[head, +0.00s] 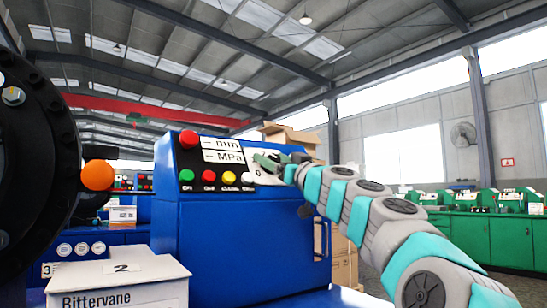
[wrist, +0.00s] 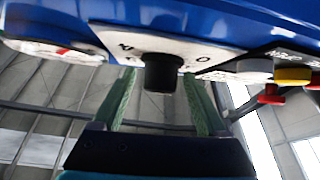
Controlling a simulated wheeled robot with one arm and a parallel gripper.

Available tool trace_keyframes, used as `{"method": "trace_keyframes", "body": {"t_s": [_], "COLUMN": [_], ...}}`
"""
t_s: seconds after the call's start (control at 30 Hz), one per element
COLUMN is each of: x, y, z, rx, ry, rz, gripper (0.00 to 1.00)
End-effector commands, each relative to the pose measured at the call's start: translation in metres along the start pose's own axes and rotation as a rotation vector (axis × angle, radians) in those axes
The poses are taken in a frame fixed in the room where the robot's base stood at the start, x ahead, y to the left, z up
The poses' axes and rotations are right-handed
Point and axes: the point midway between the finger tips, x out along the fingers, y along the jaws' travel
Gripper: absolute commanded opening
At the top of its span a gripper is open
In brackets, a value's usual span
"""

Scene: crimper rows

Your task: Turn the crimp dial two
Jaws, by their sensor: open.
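The crimp dial is a black knob (wrist: 163,74) on a white plate (wrist: 196,47) with printed marks, seen close up in the wrist view. Its pointer setting cannot be made out. My gripper (wrist: 159,80) is open, with one green finger on each side of the knob; whether they touch it cannot be told. In the head view my gripper (head: 272,162) is at the upper right of the blue control box's (head: 238,235) sloped panel. It hides the knob there, and part of the white plate (head: 262,178) shows with a 2 and a 0.
The panel has a red button (head: 188,139), mm and MPa displays (head: 224,149) and a row of coloured buttons (head: 208,176). A round gauge (wrist: 55,50) is beside the dial in the wrist view.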

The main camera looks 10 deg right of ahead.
Motion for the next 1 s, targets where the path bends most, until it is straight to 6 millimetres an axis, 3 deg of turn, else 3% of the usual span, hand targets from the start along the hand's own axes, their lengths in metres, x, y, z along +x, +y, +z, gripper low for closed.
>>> {"method": "trace_keyframes", "body": {"t_s": [0.23,0.9,1.0], "x": [0.0003,0.0003,0.0002], "y": [-0.0001,-0.0002,-0.0002], "z": [0.0003,0.0005,0.0004], "rx": [0.001,0.001,0.001], "ry": [0.0,-0.001,-0.001], "rz": [0.0,-0.001,-0.001], "gripper": [0.76,0.0,0.0]}}
